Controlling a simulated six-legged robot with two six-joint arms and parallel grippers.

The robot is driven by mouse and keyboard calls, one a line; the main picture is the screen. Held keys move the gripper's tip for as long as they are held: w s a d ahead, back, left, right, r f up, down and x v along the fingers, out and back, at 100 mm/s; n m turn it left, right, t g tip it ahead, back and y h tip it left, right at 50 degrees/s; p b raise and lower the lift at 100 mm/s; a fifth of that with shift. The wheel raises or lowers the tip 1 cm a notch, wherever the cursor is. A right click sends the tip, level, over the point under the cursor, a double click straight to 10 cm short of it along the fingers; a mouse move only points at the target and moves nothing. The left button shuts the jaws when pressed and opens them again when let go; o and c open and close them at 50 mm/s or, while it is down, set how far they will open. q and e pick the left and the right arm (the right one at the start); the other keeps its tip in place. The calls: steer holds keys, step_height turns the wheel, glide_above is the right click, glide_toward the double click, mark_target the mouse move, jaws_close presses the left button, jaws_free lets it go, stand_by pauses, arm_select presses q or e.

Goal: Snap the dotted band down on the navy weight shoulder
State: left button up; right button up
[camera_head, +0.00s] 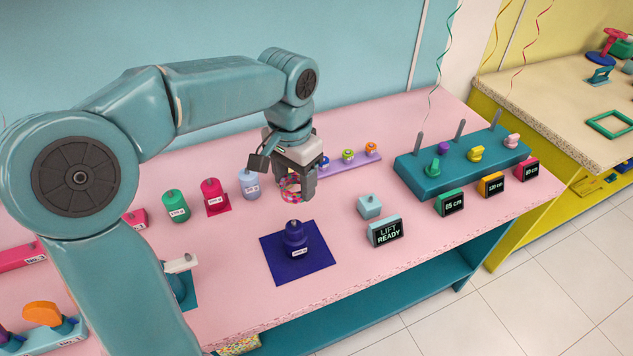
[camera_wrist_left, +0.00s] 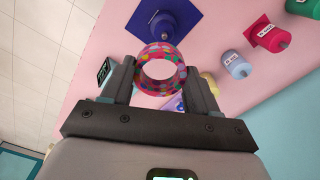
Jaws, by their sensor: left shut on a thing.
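The dotted band (camera_head: 290,189) is a pink ring with many-coloured dots. My left gripper (camera_head: 297,184) is shut on it and holds it in the air above the pink table. In the left wrist view the band (camera_wrist_left: 161,70) sits between the two fingers of my left gripper (camera_wrist_left: 160,80), its round opening showing. The navy weight (camera_head: 295,238) stands upright on a navy square mat (camera_head: 316,252), below and in front of the band, apart from it. In the left wrist view the navy weight (camera_wrist_left: 163,25) is beyond the band. My right gripper is not in view.
Green (camera_head: 174,206), crimson (camera_head: 213,195) and pale blue (camera_head: 249,184) weights stand to the left. A "LIFT READY" sign (camera_head: 385,231) and a light blue block (camera_head: 369,206) stand right of the mat. A teal rack (camera_head: 425,180) is further right.

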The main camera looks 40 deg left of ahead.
arm_select(q)
steer(key=shift+s+a, duration=0.35)
steer(key=shift+a, duration=0.05)
steer(key=shift+w, duration=0.1)
step_height(320, 180, down, 8)
steer(key=b, duration=0.6)
stand_by(0.5)
